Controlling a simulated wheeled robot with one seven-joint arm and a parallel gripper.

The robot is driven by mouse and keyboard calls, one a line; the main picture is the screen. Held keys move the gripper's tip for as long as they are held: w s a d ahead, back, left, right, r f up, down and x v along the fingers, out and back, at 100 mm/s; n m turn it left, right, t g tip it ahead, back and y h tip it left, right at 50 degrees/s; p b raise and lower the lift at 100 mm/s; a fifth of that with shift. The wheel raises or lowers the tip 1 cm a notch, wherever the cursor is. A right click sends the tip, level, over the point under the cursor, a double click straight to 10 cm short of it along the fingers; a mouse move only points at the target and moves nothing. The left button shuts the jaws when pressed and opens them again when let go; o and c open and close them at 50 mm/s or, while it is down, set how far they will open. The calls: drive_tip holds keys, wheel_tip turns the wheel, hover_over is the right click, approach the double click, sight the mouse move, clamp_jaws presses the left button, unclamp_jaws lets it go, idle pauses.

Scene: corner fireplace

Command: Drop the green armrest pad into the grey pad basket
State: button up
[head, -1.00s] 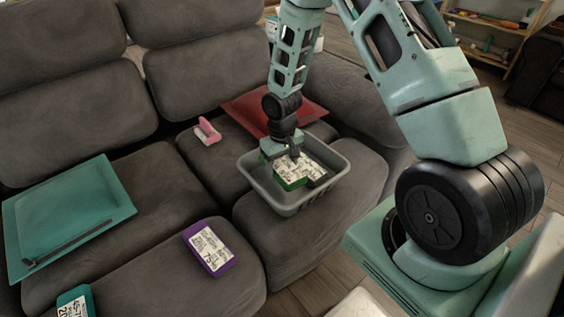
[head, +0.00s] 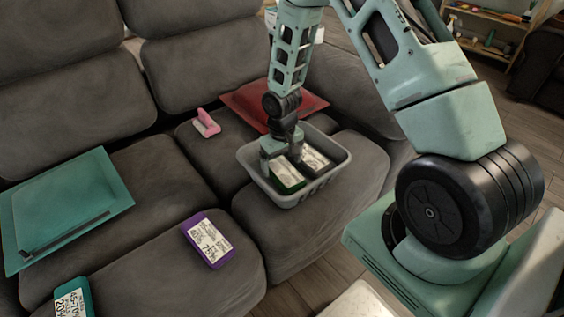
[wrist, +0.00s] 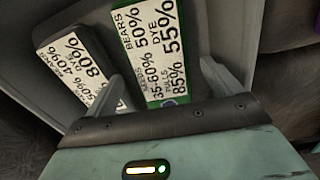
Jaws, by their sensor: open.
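The green armrest pad (head: 288,184) is inside the grey pad basket (head: 273,200), its white printed label facing up. It also shows in the wrist view (wrist: 155,45), with a strip of green at its near end. My gripper (head: 283,160) reaches down into the basket at the pad. In the wrist view my gripper (wrist: 168,85) has its fingers apart on either side of the green pad's near end. I cannot tell whether either finger touches it. A dark pad with a white label (head: 315,158) lies beside the green pad in the basket.
The basket stands on the sofa seat. A red panel (head: 250,100) is behind it, and a pink object (head: 206,124) is to its left. A purple-edged pad (head: 208,239), a teal panel (head: 90,190) and a teal pad (head: 72,299) lie further left. Seat cushion between them is bare.

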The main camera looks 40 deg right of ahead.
wheel_tip(320, 180, up, 17)
drive_tip(key=p, duration=0.4)
drive_tip(key=s+a+r+n, duration=0.2)
drive_tip(key=s+a+r, duration=0.2)
drive_tip(key=a, duration=0.3)
drive_tip(key=s+a+r+n, duration=0.2)
drive_tip(key=s+a+r, duration=0.15)
drive_tip(key=a, duration=0.45)
drive_tip(key=s+a+r+n, duration=0.2)
drive_tip(key=s+a, duration=0.2)
drive_tip(key=s, duration=0.4)
drive_tip(key=s+a+r+n, duration=0.2)
drive_tip(key=s+a, duration=0.2)
drive_tip(key=s, duration=0.4)
wheel_tip(320, 180, up, 16)
drive_tip(key=p, duration=1.6)
drive_tip(key=shift+s+r+y, duration=0.15)
drive_tip(key=shift+s+y, duration=0.15)
